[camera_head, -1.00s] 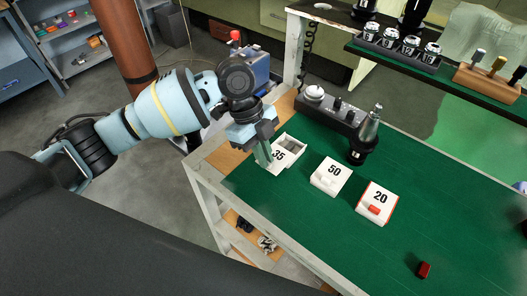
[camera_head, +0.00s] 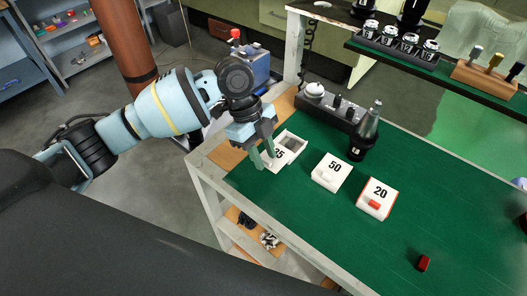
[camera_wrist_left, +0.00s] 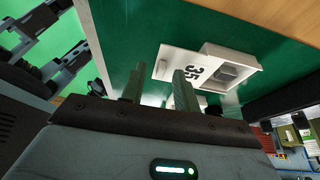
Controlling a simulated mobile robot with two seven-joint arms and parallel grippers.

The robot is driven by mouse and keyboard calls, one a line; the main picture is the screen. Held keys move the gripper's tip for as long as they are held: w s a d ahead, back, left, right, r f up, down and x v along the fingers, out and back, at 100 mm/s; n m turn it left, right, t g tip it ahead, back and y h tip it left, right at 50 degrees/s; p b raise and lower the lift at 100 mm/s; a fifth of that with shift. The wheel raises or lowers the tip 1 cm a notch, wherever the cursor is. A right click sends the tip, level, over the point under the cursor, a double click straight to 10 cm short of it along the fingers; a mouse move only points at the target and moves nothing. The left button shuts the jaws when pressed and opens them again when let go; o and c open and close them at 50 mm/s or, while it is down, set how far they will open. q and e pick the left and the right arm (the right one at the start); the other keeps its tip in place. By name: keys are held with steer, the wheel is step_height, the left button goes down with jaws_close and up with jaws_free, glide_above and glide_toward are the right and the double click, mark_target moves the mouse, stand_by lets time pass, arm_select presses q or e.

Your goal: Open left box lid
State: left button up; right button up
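The left box (camera_head: 292,143), white and marked 35, stands on the green table. Its lid (camera_head: 277,163) is slid toward the near left, and a grey interior shows behind it. In the left wrist view the lid (camera_wrist_left: 197,66) and the open compartment (camera_wrist_left: 230,73) both show, with a small handle at the lid's end. My left gripper (camera_head: 264,158) is at the handle end of the lid. Its two fingers are apart in the left wrist view (camera_wrist_left: 159,88), with nothing clearly held between them. Whether a finger touches the lid cannot be told. My right gripper is not seen.
White boxes marked 50 (camera_head: 331,172) and 20 (camera_head: 377,198) stand to the right. A dark bottle-shaped tool (camera_head: 366,132) and a black holder (camera_head: 334,112) stand behind. A small red block (camera_head: 423,263) lies near the front. The table's right middle is clear.

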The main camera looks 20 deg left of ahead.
arm_select(q)
steer(key=v, duration=0.7)
steer(key=shift+r, duration=0.4)
